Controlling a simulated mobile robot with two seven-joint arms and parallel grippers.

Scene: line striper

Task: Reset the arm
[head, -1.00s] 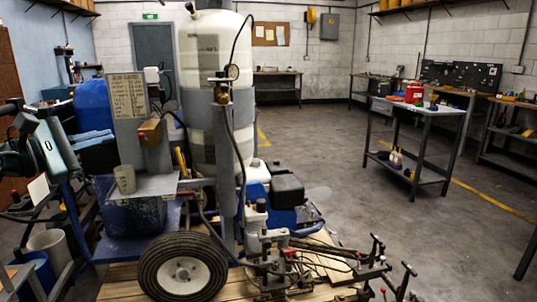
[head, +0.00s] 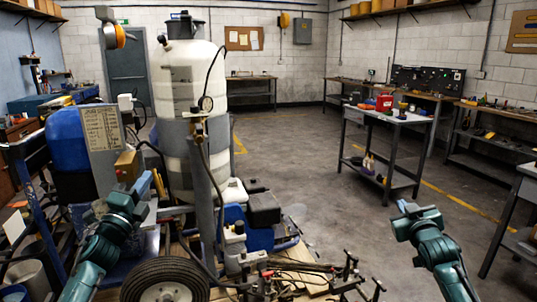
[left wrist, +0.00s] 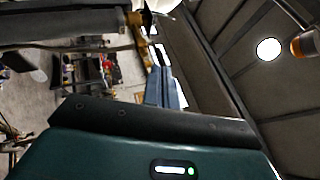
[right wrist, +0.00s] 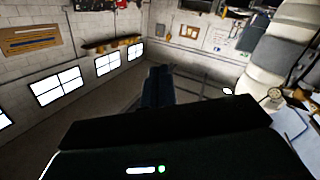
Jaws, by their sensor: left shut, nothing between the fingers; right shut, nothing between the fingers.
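My left arm rises from the bottom left of the head view, with its left gripper (head: 143,186) in front of the line striper (head: 186,120). In the left wrist view its fingers (left wrist: 163,88) are together with nothing between them. My right arm rises at the lower right of the head view. The right gripper (head: 403,206) points away over open floor, its finger detail too small to read there. In the right wrist view the fingers (right wrist: 158,86) are shut and empty. I cannot tell whether the left gripper touches the striper.
The striper's wheel (head: 166,283) and hoses stand close to my left arm. A grey work table (head: 405,118) with a red container (head: 384,103) stands beyond my right gripper. Benches line the walls. The floor (head: 310,160) between striper and table is clear.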

